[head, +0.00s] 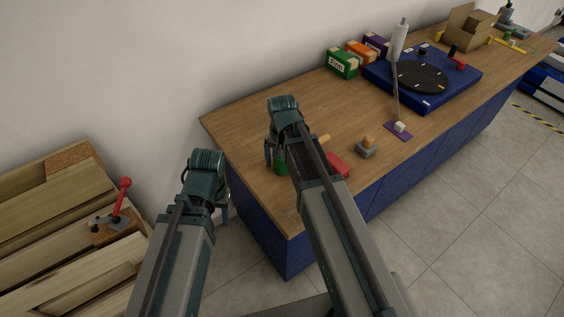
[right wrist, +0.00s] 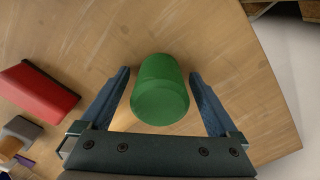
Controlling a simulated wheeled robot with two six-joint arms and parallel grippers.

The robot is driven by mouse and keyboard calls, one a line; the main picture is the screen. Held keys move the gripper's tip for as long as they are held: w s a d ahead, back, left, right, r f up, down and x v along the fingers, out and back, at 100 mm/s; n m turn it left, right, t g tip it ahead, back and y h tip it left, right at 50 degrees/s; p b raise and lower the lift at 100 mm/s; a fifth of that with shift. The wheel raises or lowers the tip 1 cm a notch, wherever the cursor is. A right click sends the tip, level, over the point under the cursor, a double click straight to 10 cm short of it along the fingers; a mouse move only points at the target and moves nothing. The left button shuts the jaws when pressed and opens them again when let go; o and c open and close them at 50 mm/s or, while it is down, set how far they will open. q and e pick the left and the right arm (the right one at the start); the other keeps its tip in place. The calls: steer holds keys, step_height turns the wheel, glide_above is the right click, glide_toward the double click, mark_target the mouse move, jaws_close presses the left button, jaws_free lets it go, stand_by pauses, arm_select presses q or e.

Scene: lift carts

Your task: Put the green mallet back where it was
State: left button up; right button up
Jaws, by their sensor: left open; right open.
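The green mallet's head (right wrist: 160,88) shows in the right wrist view as a green cylinder on the wooden bench, between my right gripper's open fingers (right wrist: 165,98), with a gap on each side. In the head view the green mallet (head: 281,165) is partly hidden by my right gripper (head: 274,158), which is low over the bench's near left part. A short tan wooden piece (head: 322,139) sticks out behind my right arm; I cannot tell whether it is the mallet's handle. My left gripper (head: 222,208) is open and empty, off the bench's left end, partly hidden by its arm.
On the bench (head: 240,120), a red block (head: 337,166) and a grey block with a tan knob (head: 367,147) lie right of the mallet. A wooden pallet (head: 60,215) is left.

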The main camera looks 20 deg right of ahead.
step_height(320, 180, up, 12)
steer(key=p, duration=1.2)
steer(key=shift+r, duration=0.2)
steer(key=s+a+n+h, duration=0.1)
steer(key=s+a+n, duration=0.8)
steer(key=s, duration=0.5)
steer(key=shift+s+a+n, duration=0.15)
steer(key=shift+a+n, duration=0.15)
steer(key=shift+a, duration=0.45)
steer(key=shift+d+f+b, duration=0.1)
steer(key=shift+f+b, duration=0.25)
steer(key=shift+f, duration=0.1)
